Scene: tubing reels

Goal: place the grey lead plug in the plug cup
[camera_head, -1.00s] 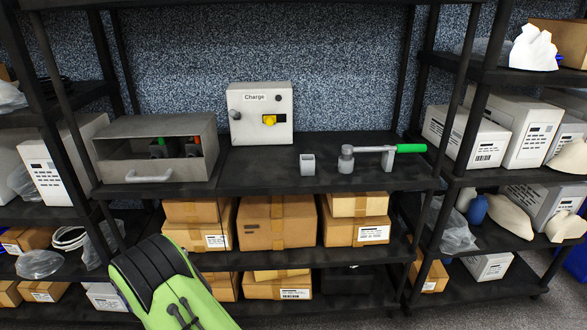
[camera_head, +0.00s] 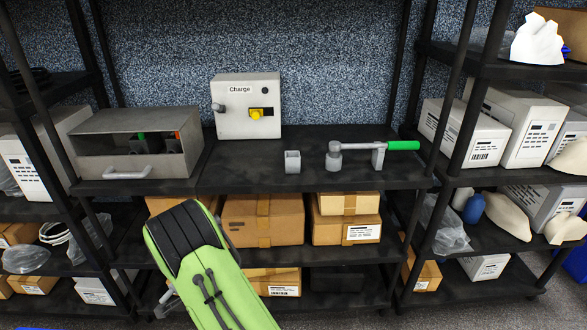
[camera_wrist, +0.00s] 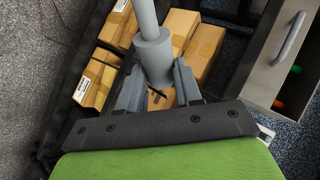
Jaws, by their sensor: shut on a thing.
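The grey lead plug (camera_wrist: 152,50) is a grey cylinder with a thinner rod on its top end, seen close up in the wrist view. My gripper (camera_wrist: 157,88) is shut on it, one finger on each side. In the head view my green arm hides most of the gripper and I cannot make out the plug. The plug cup (camera_head: 293,162) is a small, square, open-topped grey cup on the dark middle shelf. The held plug is apart from it, with my arm low and to the left of it.
A lever with a green handle (camera_head: 402,145) stands right of the cup. Cardboard boxes (camera_head: 262,219) fill the shelf below. The shelf around the cup is clear.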

